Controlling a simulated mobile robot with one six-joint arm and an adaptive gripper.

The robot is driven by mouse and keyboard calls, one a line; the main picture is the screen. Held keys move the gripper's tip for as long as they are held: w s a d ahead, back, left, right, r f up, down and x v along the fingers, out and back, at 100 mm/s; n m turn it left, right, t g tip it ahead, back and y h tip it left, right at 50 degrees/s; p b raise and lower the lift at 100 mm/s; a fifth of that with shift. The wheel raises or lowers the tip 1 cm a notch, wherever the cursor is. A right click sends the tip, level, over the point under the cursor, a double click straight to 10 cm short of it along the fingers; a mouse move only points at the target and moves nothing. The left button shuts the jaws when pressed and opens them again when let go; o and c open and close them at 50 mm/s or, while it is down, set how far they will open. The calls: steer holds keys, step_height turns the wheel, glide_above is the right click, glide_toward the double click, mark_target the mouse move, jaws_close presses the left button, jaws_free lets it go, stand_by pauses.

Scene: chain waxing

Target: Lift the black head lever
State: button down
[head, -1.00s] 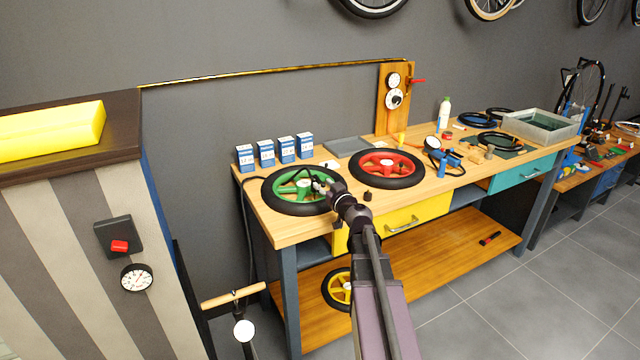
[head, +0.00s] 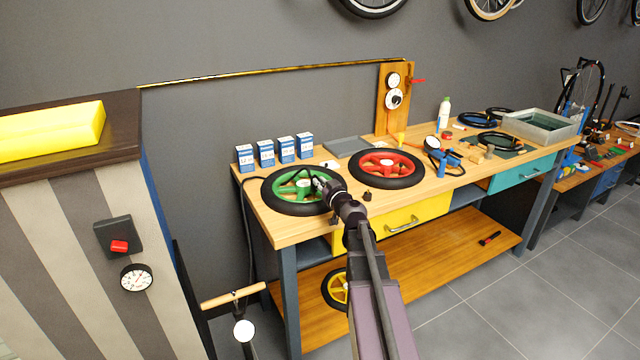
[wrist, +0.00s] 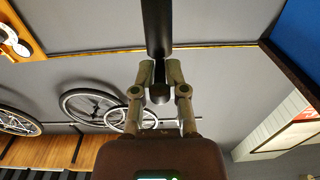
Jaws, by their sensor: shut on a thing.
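In the wrist view my gripper (wrist: 159,78) is closed on a dark bar, the black head lever (wrist: 156,30). The lever runs from the top edge down between the two fingers, and its blunt end shows just inside them. In the head view my gripper (head: 318,182) is over the right part of the green-rimmed wheel (head: 289,207), which lies flat on the bench. The lever is too small and covered by the gripper to make out there.
A red-rimmed wheel (head: 386,181) lies to the right on the wooden bench (head: 290,233). Several blue-and-white boxes (head: 265,154) stand behind the green wheel. A small black piece (head: 367,196) lies between the wheels. A wooden board with dials (head: 383,118) stands at the back.

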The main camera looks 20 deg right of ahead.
mark_target(316, 176)
steer(key=shift+r+p, duration=0.15)
steer(key=shift+p, duration=0.15)
steer(key=shift+d+r+g+p, duration=0.1)
steer(key=shift+r+g+p, duration=0.15)
steer(key=shift+g+p, duration=0.6)
steer(key=shift+r+p, duration=0.1)
steer(key=shift+p, duration=0.45)
steer(key=g+p, duration=0.1)
steer(key=p, duration=0.2)
steer(key=r+g+p, duration=0.1)
steer(key=g+p, duration=0.1)
steer(key=p, duration=0.1)
steer(key=g+p, duration=0.1)
steer(key=p, duration=0.1)
steer(key=shift+w+r+g+p, duration=0.15)
steer(key=shift+r+g+p, duration=0.1)
steer(key=shift+p, duration=0.15)
steer(key=g+p, duration=0.2)
steer(key=p, duration=0.1)
steer(key=g+p, duration=0.1)
steer(key=shift+w+r+h+p, duration=0.3)
steer(key=shift+r+p, duration=0.05)
steer(key=shift+w+r+g+p, duration=0.1)
steer(key=shift+w+g+p, duration=0.1)
steer(key=shift+g+p, duration=1.05)
steer(key=shift+g, duration=0.25)
steer(key=c, duration=0.7)
jaws_free()
